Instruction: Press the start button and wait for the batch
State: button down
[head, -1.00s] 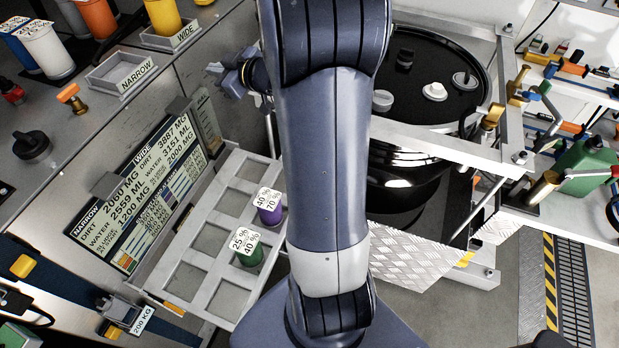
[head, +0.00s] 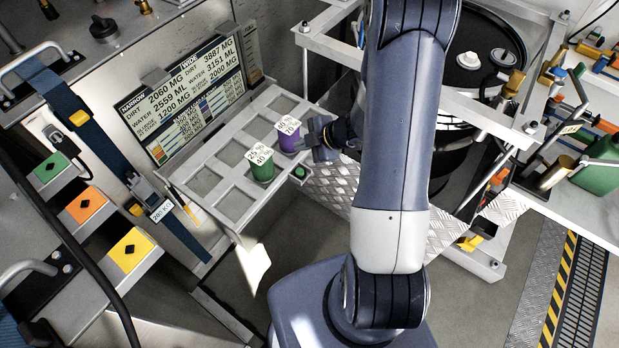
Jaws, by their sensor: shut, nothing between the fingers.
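A small round green button (head: 300,173) sits at the right corner of the grey compartment tray (head: 237,205); I take it for the start button, though no label on it can be read. My gripper (head: 309,148) is shut and empty. It reaches in from the right, beside the purple cup and just above the button in the picture; I cannot tell whether it touches either. A display board (head: 185,95) marked NARROW and WIDE, with dirt and water figures, stands behind the tray.
A green cup (head: 262,168) and a purple cup (head: 289,138) with percentage labels stand in the tray. A black drum (head: 490,45) stands in a metal frame at the right.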

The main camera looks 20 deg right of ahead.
aim_at(303, 172)
jog(key=shift+f, duration=0.15)
notch_tip(303, 172, down, 9)
jog(key=b, duration=0.8)
dwell(2.1)
jog(key=shift+f+b, duration=0.25)
jog(key=shift+b, duration=0.2)
jog(key=shift+f+b, duration=0.35)
jog(key=shift+f, duration=0.15)
dwell(0.4)
dwell(0.4)
jog(key=shift+r+p, duration=0.95)
jog(key=shift+p, duration=0.05)
notch_tip(303, 172, up, 5)
jog(key=p, duration=0.5)
